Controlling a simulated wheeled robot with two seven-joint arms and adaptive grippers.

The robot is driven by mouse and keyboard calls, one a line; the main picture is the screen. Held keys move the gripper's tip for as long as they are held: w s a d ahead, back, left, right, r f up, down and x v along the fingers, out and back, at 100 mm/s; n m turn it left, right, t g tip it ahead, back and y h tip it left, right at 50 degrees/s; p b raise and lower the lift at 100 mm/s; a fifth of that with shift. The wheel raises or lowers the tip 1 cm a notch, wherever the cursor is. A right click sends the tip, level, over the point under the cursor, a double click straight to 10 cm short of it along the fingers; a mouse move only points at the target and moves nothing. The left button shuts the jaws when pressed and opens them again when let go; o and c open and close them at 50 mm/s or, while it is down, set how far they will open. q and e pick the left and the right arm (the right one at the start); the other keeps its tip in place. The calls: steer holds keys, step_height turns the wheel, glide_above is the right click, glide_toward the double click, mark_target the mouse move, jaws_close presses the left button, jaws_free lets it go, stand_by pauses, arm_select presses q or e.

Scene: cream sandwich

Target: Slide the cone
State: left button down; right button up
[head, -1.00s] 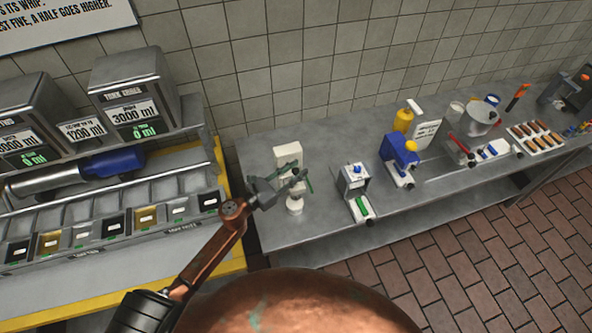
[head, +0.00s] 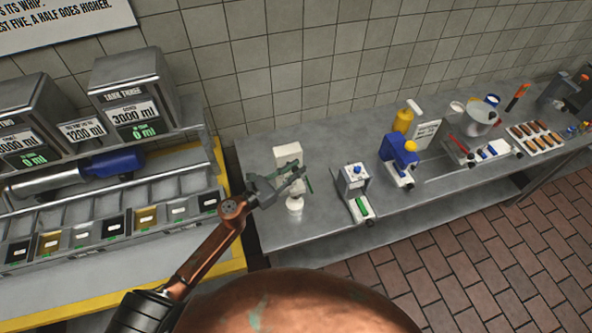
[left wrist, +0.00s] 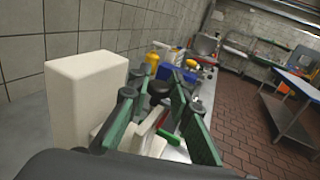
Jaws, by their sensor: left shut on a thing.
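A cream stand with an upright block (head: 288,154) is at the left end of the steel counter, with a round white base or cup (head: 295,204) in front. No cone shape can be told clearly. My left gripper (head: 303,178) is at the stand, between block and base, and hides its middle. In the left wrist view the cream block (left wrist: 84,95) stands left of the green-padded fingers (left wrist: 158,125). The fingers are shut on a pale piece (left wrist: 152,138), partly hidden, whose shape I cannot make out. My right gripper is not in view.
Farther right are a blue-and-yellow machine (head: 399,155), a yellow bottle (head: 403,120) and a pot (head: 482,118). Dispensers (head: 135,95) stand at left. The tiled wall is behind.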

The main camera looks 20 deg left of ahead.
arm_select(q)
steer(key=shift+r, duration=0.3)
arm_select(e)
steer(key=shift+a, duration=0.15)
arm_select(q)
steer(key=c, duration=1.8)
jaws_free()
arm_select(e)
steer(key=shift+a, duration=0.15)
arm_select(q)
steer(key=shift+s+f, duration=0.1)
steer(key=v, duration=1.2)
